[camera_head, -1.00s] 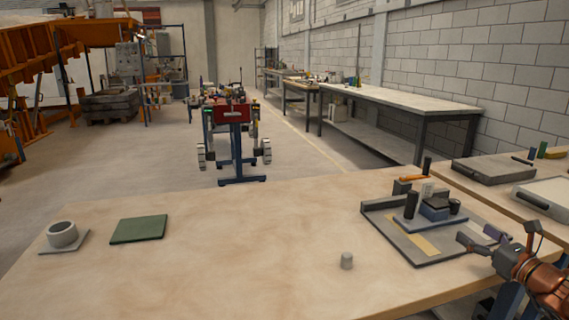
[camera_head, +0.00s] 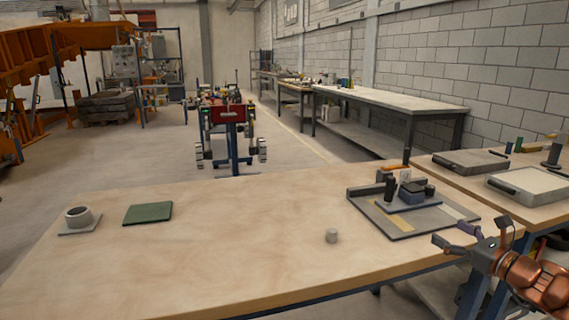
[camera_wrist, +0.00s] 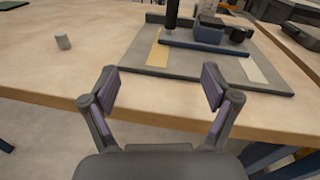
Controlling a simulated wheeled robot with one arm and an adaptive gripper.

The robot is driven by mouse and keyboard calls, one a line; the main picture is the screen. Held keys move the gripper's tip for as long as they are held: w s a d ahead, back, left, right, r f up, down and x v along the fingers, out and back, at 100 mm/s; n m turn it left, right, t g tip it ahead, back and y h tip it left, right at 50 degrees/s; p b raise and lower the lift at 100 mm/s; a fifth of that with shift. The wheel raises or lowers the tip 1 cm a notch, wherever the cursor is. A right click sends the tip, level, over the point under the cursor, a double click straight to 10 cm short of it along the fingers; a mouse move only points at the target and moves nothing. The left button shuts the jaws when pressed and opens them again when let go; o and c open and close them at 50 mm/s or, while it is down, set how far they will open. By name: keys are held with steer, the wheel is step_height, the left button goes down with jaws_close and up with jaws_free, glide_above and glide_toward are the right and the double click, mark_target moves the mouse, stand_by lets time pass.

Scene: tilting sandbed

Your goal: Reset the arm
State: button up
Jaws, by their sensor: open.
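My gripper (camera_head: 472,238) is at the right of the head view, beyond the front right edge of the wooden table, with my copper-coloured arm behind it. In the wrist view my gripper (camera_wrist: 160,90) has its two fingers wide apart with nothing between them. The fingers point toward the table edge and a grey tray-like fixture (camera_head: 400,226). The fixture also shows in the wrist view (camera_wrist: 200,75), past the fingertips and apart from them.
The wooden table (camera_head: 250,245) carries a small grey cylinder (camera_head: 332,236), a green pad (camera_head: 148,213) and a grey cup on a plate (camera_head: 78,217). Another bench at right holds flat grey boxes (camera_head: 470,161).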

steer(key=a+n+g+y, duration=0.1)
steer(key=a+n, duration=0.1)
steer(key=a, duration=0.3)
steer(key=a+n+g+y, duration=0.1)
steer(key=a+n+g, duration=0.1)
steer(key=a, duration=0.3)
steer(key=s+a+n+g+y, duration=0.1)
steer(key=a+n+y, duration=0.1)
steer(key=a, duration=0.3)
steer(key=shift+s+a+r+n, duration=0.15)
steer(key=shift+r+n, duration=0.2)
steer(key=shift+n, duration=0.45)
steer(key=s+a+f+n+g, duration=0.3)
steer(key=s+a+n+g, duration=0.3)
steer(key=a, duration=0.3)
steer(key=s+a+f+n+g, duration=0.4)
steer(key=s+a+n, duration=0.3)
steer(key=s+a, duration=0.25)
steer(key=s+d+f+n+g+h, duration=0.3)
steer(key=s+d+n+h, duration=0.2)
steer(key=s, duration=0.5)
steer(key=s+d+f+n+g+h, duration=0.2)
steer(key=s+d+f+n+h, duration=0.25)
steer(key=s, duration=0.45)
step_height(320, 180, up, 26)
steer(key=s+p, duration=0.1)
steer(key=p, duration=2.2)
steer(key=shift+a+t+h, duration=0.4)
steer(key=shift+h, duration=0.05)
